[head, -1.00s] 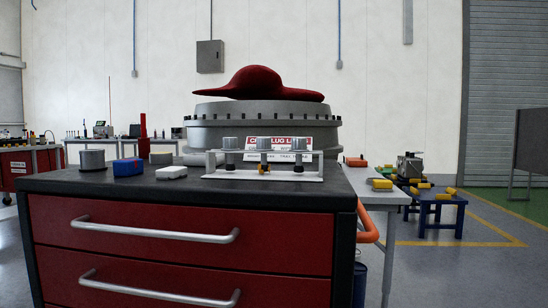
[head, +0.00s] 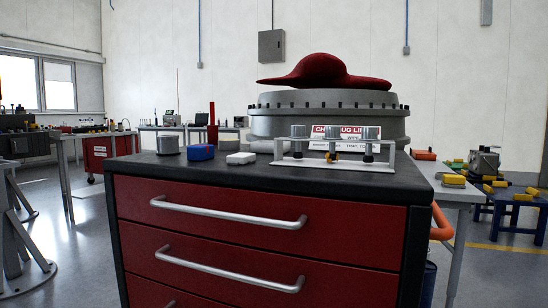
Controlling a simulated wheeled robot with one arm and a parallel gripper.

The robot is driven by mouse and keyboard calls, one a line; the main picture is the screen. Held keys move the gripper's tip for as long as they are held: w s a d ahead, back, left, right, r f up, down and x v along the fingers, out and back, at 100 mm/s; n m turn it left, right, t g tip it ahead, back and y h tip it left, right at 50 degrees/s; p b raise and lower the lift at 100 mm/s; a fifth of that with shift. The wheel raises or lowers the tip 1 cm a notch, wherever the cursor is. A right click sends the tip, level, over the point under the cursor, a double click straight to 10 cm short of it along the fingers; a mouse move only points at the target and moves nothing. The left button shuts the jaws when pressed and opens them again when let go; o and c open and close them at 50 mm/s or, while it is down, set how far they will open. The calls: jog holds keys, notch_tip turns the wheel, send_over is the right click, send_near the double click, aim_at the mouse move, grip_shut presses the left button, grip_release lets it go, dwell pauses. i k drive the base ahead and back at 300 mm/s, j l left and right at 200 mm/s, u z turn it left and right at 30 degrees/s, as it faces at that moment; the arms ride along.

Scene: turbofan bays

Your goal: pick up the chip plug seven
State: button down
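A low light-grey rack (head: 335,165) stands on the dark top of a red drawer cabinet. It carries three grey cylindrical plugs, at its left (head: 298,131), middle (head: 332,132) and right (head: 369,133). The middle one has yellow below its head. A red-and-white sign (head: 346,131) behind them seems to read "CHIP PLUG", partly covered by the plugs. No number is legible on any plug, so I cannot tell which is seven. A separate grey cylinder (head: 167,146) stands at the left of the top. My gripper is not in view.
The red cabinet (head: 240,245) fills the near middle. A blue box (head: 201,152) and a white block (head: 240,158) sit on its top. A grey side table (head: 455,190) adjoins on the right. A large grey engine casing (head: 330,118) stands behind. Open floor (head: 75,240) shows at left.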

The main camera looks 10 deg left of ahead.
aim_at(369, 134)
jog(key=k+u, duration=0.1)
jog(key=k, duration=0.85)
